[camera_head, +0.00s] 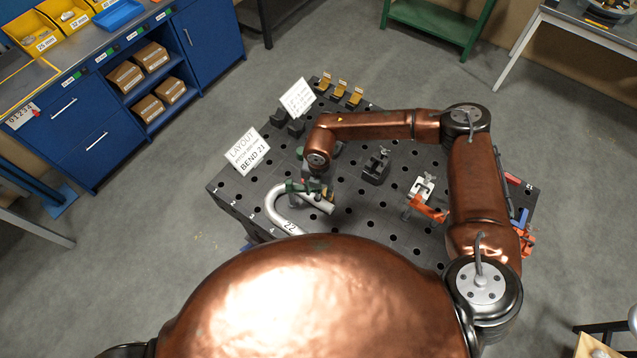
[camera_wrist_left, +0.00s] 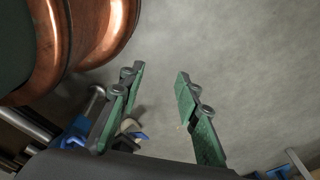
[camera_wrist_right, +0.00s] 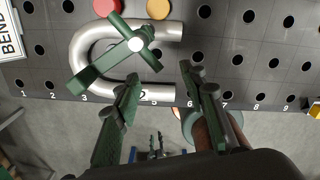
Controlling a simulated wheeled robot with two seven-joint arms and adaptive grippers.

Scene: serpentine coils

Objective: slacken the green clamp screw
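The green clamp (camera_wrist_right: 95,72) lies across a U-bent silver pipe (camera_wrist_right: 90,45) at the table's edge in the right wrist view. Its screw (camera_wrist_right: 135,44), with a bar handle and pale round centre, shows beside the pipe's straight legs. In the head view the bent pipe (camera_head: 275,208) is at the table's front left, partly hidden by my right gripper (camera_head: 318,186). In the right wrist view my right gripper (camera_wrist_right: 162,82) is open and empty; its fingertips are apart from the screw, lower and to its right. My left gripper (camera_wrist_left: 160,74) is open and empty over the floor.
The dark perforated table (camera_head: 345,215) carries label cards (camera_head: 247,152), a dark fixture (camera_head: 377,165), a silver-and-orange clamp (camera_head: 422,188) and yellow-topped pieces (camera_head: 340,85). Red (camera_wrist_right: 107,6) and yellow (camera_wrist_right: 158,8) discs sit behind the pipe. A blue cabinet (camera_head: 95,140) stands left.

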